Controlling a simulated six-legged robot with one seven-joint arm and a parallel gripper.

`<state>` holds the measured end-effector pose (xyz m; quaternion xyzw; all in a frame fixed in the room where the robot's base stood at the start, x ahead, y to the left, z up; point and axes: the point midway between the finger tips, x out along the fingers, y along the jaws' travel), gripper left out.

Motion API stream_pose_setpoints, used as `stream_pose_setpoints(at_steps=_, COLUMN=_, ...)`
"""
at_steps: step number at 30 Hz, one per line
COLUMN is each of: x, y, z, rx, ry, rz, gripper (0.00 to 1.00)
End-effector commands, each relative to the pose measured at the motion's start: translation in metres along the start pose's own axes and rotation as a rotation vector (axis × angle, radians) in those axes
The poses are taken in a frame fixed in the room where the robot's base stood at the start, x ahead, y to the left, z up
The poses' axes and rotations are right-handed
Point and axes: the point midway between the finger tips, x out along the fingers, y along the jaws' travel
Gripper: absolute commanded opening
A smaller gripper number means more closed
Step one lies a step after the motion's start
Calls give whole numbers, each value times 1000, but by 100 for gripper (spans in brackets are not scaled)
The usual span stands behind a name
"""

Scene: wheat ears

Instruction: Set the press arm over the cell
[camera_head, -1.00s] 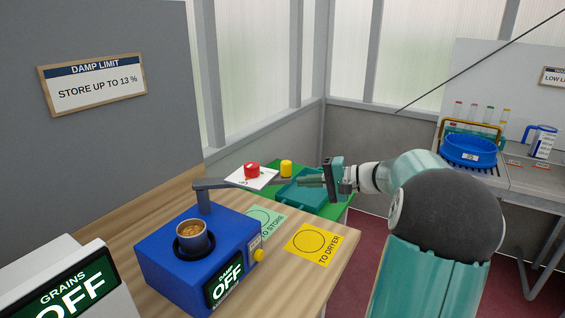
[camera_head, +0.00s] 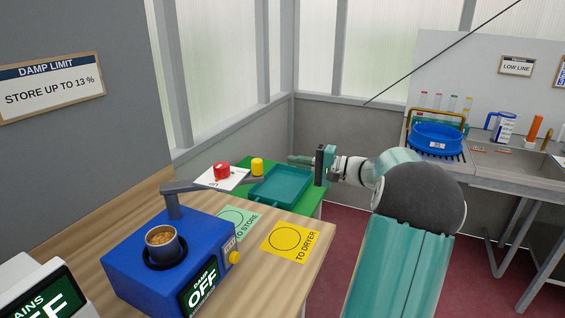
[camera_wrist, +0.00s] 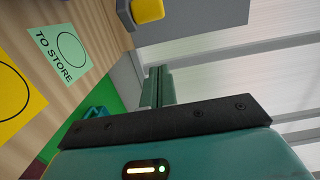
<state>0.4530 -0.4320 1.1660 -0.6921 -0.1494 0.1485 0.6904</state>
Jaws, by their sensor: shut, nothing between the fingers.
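The blue damp meter (camera_head: 135,262) stands on the wooden bench, its display reading OFF. Its cell, a metal cup (camera_head: 162,255) filled with grains, sits in the top and is open above. The grey press arm (camera_head: 212,185) is on a post at the meter's back and points right, off to the side of the cell. My gripper (camera_head: 292,160) is beyond the arm's free end, behind the green tray, apart from the arm. Its fingers (camera_wrist: 158,88) are shut and empty in the wrist view. A yellow knob (camera_wrist: 148,10), probably the meter's, shows at that view's top edge.
Green TO STORE (camera_head: 236,222) and yellow TO DRYER (camera_head: 291,243) mats lie right of the meter. The white grains device (camera_head: 20,270) stands front left.

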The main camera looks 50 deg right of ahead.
Motion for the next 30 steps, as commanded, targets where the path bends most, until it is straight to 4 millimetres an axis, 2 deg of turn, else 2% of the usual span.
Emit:
stream_pose_setpoints(at_steps=14, x=95, y=0, z=-1, rx=2, ry=-7, rz=-1, gripper=0)
stream_pose_setpoints(at_steps=21, x=84, y=0, z=29, rx=0, ry=-3, rz=1, gripper=0)
stream_pose_setpoints(at_steps=30, x=81, y=0, z=36, rx=1, ry=-2, rz=0, gripper=0)
